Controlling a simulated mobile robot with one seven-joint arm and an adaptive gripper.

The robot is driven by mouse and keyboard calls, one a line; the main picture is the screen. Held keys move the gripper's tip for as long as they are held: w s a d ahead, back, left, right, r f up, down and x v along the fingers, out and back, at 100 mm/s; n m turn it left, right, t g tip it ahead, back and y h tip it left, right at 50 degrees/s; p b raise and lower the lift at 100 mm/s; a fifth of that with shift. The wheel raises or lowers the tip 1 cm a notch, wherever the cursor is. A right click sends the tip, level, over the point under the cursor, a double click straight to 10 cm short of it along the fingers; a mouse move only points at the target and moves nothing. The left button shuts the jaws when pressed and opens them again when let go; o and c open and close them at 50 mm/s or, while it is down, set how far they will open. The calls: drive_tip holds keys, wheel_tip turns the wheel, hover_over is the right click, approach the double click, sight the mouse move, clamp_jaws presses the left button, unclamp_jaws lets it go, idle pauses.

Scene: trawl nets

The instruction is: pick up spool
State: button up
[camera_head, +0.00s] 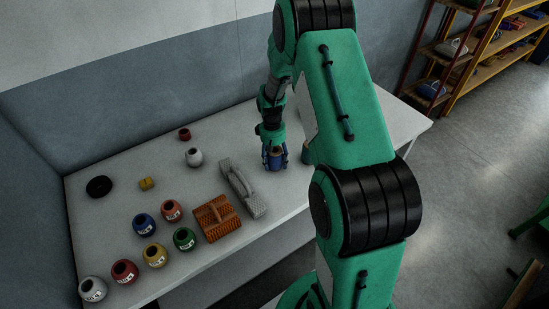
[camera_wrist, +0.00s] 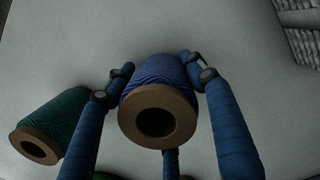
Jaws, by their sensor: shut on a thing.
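A spool of blue thread (camera_wrist: 158,105) with a brown core stands between the fingers in the wrist view. My gripper (camera_head: 274,160) is shut on it, with fingers at its left and right sides and another finger at its near side. In the head view the gripper is low over the right part of the white table, and its fingers hide most of the blue spool. A spool of green thread (camera_wrist: 48,125) stands to the left of the gripper in the wrist view, apart from the blue one. I cannot tell whether the blue spool touches the table.
Shelves (camera_head: 470,50) stand at the back right.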

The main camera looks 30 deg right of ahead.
sight(276, 157)
drive_tip(key=shift+r, duration=0.1)
drive_tip(key=shift+c, duration=0.2)
drive_tip(key=shift+r+p, duration=0.3)
drive_tip(key=shift+r, duration=0.25)
drive_tip(key=shift+s+a+r+p, duration=0.1)
drive_tip(key=shift+s+r+p, duration=0.2)
drive_tip(key=shift+r, duration=0.3)
drive_tip(key=shift+s+a+r+p, duration=0.1)
drive_tip(key=shift+s+r+p, duration=0.15)
drive_tip(key=shift+r, duration=0.35)
drive_tip(key=s+a, duration=0.1)
drive_tip(key=s, duration=0.3)
drive_tip(key=s+a+r+p, duration=0.1)
drive_tip(key=s+a, duration=0.1)
drive_tip(key=s, duration=0.3)
drive_tip(key=s+a+p, duration=0.1)
drive_tip(key=s+a, duration=0.1)
drive_tip(key=s, duration=0.3)
drive_tip(key=shift+a+r, duration=0.1)
drive_tip(key=shift+r, duration=0.05)
